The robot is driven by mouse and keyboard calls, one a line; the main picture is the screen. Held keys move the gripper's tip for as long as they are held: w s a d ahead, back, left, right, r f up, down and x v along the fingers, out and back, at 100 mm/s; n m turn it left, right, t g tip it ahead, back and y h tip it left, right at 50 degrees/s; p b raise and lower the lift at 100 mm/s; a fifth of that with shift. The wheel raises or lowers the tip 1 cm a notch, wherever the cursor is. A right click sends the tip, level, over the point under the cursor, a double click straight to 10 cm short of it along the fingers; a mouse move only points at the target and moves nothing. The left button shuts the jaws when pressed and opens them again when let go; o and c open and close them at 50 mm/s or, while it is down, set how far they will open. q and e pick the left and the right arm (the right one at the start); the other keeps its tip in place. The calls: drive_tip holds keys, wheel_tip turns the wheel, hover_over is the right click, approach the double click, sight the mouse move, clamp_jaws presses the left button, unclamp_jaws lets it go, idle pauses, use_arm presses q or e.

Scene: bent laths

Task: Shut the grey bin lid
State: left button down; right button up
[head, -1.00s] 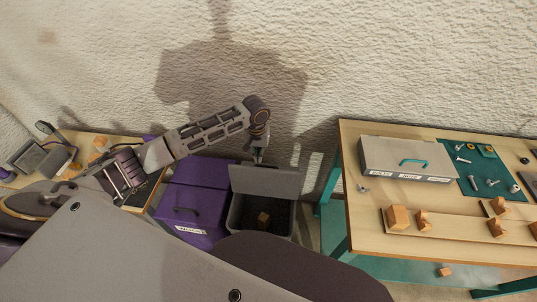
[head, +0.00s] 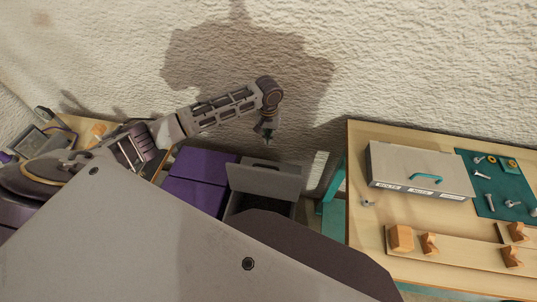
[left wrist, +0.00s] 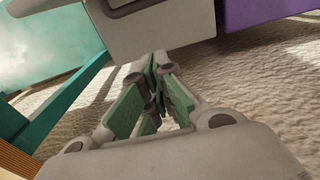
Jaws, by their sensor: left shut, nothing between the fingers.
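The grey bin (head: 293,210) stands on the floor between the purple box and the right table. My base hides the lower front of the bin. My left gripper (head: 268,141) points down just above and behind the lid's top edge in the head view; I cannot tell if it touches. In the left wrist view the fingers (left wrist: 157,88) are shut and empty, below a grey surface of the bin or its lid (left wrist: 150,28). My right gripper is not in view.
A purple box (head: 200,180) stands left of the bin. To the right is a wooden table (head: 375,230) with teal legs, bearing a grey case (head: 415,165), wooden blocks and a teal mat (head: 487,170) with hardware. A textured wall runs close behind.

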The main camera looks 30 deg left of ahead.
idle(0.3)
use_arm(q)
drive_tip(key=shift+f, duration=5)
drive_tip(key=shift+s+d+r, duration=0.15)
drive_tip(key=shift+s+r, duration=0.05)
drive_tip(key=shift+s, duration=0.4)
drive_tip(key=shift+s+d+r, duration=0.15)
drive_tip(key=shift+s+r, duration=0.1)
drive_tip(key=shift+s, duration=0.35)
drive_tip(key=shift+s+d+r, duration=0.15)
drive_tip(key=shift+s+r, duration=0.05)
drive_tip(key=shift+s, duration=0.4)
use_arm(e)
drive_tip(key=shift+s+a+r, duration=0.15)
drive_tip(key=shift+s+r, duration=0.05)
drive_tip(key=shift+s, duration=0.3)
